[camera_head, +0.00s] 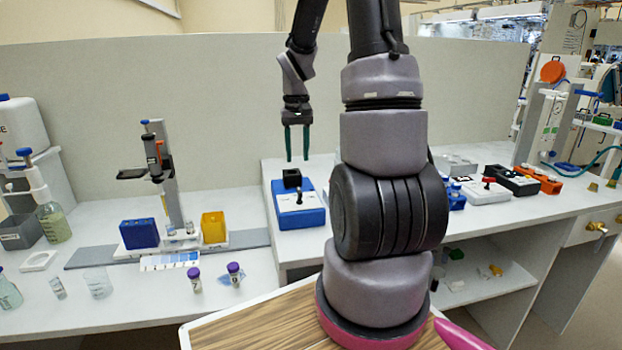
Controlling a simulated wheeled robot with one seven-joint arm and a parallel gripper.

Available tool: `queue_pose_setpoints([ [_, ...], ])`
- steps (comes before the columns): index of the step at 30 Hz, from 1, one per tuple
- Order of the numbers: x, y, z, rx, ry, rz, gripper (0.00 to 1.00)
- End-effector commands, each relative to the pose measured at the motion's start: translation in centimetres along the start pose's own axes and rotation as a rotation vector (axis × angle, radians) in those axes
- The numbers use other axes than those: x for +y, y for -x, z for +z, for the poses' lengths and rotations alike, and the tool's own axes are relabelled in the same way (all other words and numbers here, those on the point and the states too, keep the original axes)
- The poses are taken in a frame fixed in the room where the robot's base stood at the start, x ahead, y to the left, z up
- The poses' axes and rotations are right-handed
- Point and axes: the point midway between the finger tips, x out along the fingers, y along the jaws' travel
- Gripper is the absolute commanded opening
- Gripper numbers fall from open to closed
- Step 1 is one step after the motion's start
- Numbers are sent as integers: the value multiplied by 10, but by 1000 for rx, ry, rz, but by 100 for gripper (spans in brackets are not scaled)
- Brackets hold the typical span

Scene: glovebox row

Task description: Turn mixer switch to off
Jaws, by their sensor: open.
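A blue box with a white top (310,216), which looks like the mixer, stands on the raised bench, left of my arm. A black block (292,178) sits at its back. A small dark switch (299,196) shows on its white top, too small to tell its position. My gripper (297,158) points down with its two green fingers apart and nothing between them. In the picture the fingertips are just above the black block. I cannot tell how far above or behind it they are.
A white box with a red lever (488,190), a black box (513,181) and an orange box (540,179) stand to the right. A yellow bin (214,228) and a blue rack (139,234) stand left. A partition (220,90) runs behind.

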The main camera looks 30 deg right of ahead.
Motion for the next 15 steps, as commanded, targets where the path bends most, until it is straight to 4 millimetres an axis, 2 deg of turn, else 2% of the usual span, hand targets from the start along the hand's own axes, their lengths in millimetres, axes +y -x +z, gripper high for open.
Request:
queue_pose_setpoints([
  [8, 2, -29, -1, -16, 3, 1, 45],
  [15, 2, -76, 0, -16, 3, 1, 45],
])
